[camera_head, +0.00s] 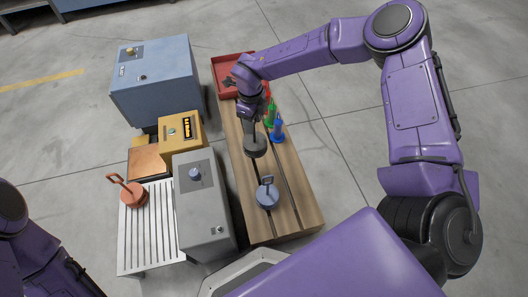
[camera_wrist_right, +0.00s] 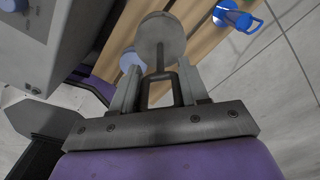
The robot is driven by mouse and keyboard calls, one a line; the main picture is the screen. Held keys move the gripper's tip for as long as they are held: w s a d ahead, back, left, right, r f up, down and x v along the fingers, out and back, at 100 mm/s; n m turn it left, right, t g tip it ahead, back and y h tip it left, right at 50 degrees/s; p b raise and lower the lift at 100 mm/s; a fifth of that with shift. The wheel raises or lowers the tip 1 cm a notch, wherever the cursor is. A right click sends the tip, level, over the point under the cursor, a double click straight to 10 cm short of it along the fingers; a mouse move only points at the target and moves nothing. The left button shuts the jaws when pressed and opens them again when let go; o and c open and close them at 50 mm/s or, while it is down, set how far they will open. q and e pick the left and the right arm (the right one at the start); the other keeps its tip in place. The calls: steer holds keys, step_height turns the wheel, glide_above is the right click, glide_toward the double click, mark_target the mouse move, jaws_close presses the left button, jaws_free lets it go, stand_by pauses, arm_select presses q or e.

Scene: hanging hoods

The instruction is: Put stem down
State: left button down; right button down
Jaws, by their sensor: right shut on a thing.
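My right gripper (camera_head: 258,120) is shut on the handle of a grey round piece, the stem (camera_head: 256,146). In the right wrist view the gripper (camera_wrist_right: 160,95) has its fingers either side of the dark loop handle, with the grey disc (camera_wrist_right: 160,36) beyond it. The piece is over the wooden slatted bench (camera_head: 285,170); I cannot tell whether it touches. A blue-grey piece with a loop handle (camera_head: 267,195) stands nearer on the bench. An orange piece with a handle (camera_head: 133,195) stands on the white slatted rack (camera_head: 133,240). My left gripper is out of view.
Red, green and blue bottles (camera_head: 277,131) stand close right of the held piece. A red tray (camera_head: 226,82) is at the bench's far end. A grey box (camera_head: 204,215), a yellow box (camera_head: 181,130) and a blue cabinet (camera_head: 155,85) stand left. Floor at right is clear.

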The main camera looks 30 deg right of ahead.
mark_target(258, 149)
steer(key=f+m, duration=0.3)
steer(key=s+f+m, duration=0.1)
steer(key=m, duration=0.1)
steer(key=shift+s+d+f, duration=0.1)
steer(key=shift+d+f, duration=0.15)
steer(key=shift+d, duration=0.15)
steer(key=shift+f, duration=0.3)
step_height(258, 149, down, 10)
steer(key=b, duration=0.4)
steer(key=shift+r, duration=0.25)
steer(key=shift+f, duration=0.25)
steer(key=c, duration=0.6)
jaws_free()
steer(key=shift+s+r, duration=0.1)
steer(key=shift+o, duration=0.2)
